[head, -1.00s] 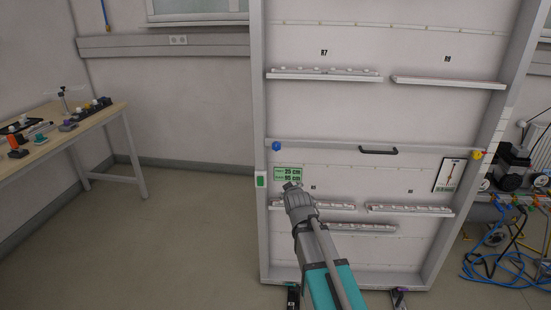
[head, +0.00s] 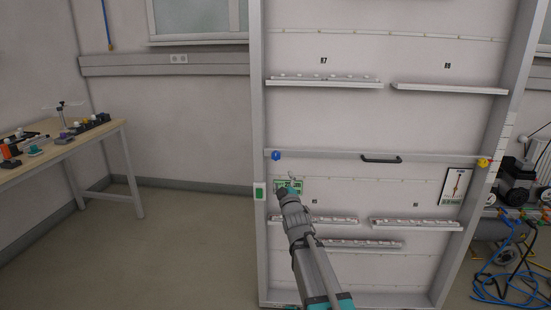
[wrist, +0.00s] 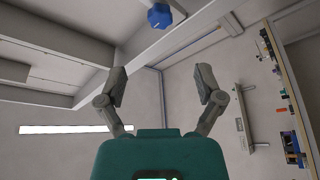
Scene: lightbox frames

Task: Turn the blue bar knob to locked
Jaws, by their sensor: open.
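The blue knob (head: 276,155) sits at the left end of a horizontal bar on the tall grey frame. In the wrist view the blue knob (wrist: 159,16) shows at the top edge, its lobed head beyond the fingers; its turn position cannot be told. My gripper (head: 291,183) is below and slightly right of the knob in the head view, apart from it. In the wrist view my gripper (wrist: 160,80) has its two fingers spread wide with nothing between them.
The horizontal bar (head: 330,156) carries a black handle (head: 381,160) and a yellow knob (head: 483,162) at its right. Narrow shelves (head: 324,83) line the frame. A wooden bench (head: 85,142) stands left, with clear floor between. Blue hoses (head: 510,285) lie at right.

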